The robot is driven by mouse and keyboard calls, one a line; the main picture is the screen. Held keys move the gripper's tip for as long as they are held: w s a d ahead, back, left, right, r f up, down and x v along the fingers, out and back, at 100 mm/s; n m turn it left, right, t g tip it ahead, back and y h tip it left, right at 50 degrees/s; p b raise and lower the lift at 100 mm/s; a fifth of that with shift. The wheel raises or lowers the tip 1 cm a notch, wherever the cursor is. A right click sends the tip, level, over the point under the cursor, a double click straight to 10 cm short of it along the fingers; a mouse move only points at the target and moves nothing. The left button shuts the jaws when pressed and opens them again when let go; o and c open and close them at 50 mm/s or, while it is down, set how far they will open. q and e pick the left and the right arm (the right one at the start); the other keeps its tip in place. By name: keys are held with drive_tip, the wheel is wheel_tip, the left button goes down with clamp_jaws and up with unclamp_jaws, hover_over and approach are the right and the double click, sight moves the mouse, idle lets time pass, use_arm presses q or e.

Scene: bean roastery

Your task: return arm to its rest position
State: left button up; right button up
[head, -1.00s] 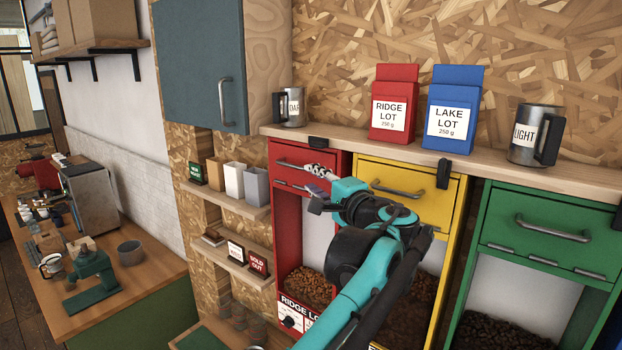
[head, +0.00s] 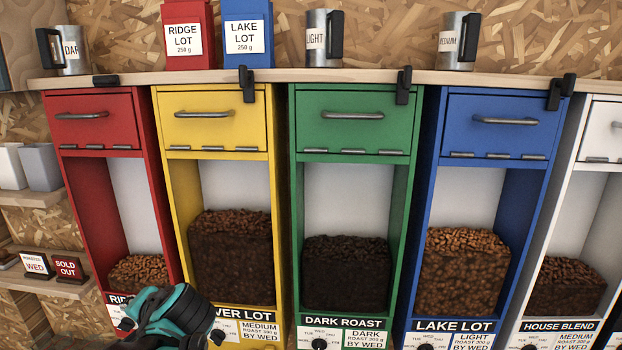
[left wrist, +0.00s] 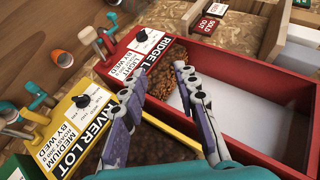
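My left arm shows as a teal and black link at the bottom left of the head view, in front of the lower part of the red bin (head: 85,200). Its fingers do not show clearly there. In the left wrist view my left gripper (left wrist: 156,75) has its two fingers spread apart with nothing between them. The fingers point toward the front of the red bin, which also shows in the wrist view (left wrist: 245,68), with its Ridge Lot label (left wrist: 153,63) beyond the fingertips. My right gripper is in neither view.
Yellow (head: 175,200), green (head: 400,200), blue (head: 433,190) and white bins stand in a row right of the red one, drawers shut. A wooden shelf (head: 350,78) above carries bags and mugs. Small signs (head: 70,267) stand at the left.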

use_arm(q)
drive_tip(key=s+d+f+n+h+b, duration=0.1)
drive_tip(key=s+d+f+h+b, duration=0.2)
drive_tip(key=f, duration=1)
drive_tip(key=s+d+f+n+h+b, duration=0.1)
drive_tip(key=s+d+f+h+b, duration=0.2)
drive_tip(key=d+f+b, duration=0.4)
drive_tip(key=s+d+f+n+h+b, duration=0.1)
drive_tip(key=s+d+f+h+b, duration=0.2)
drive_tip(key=f, duration=1.7)
drive_tip(key=s+d+b, duration=0.2)
drive_tip(key=b, duration=0.3)
drive_tip(key=shift+s+d, duration=0.25)
drive_tip(key=shift+s, duration=0.05)
drive_tip(key=shift+f, duration=0.1)
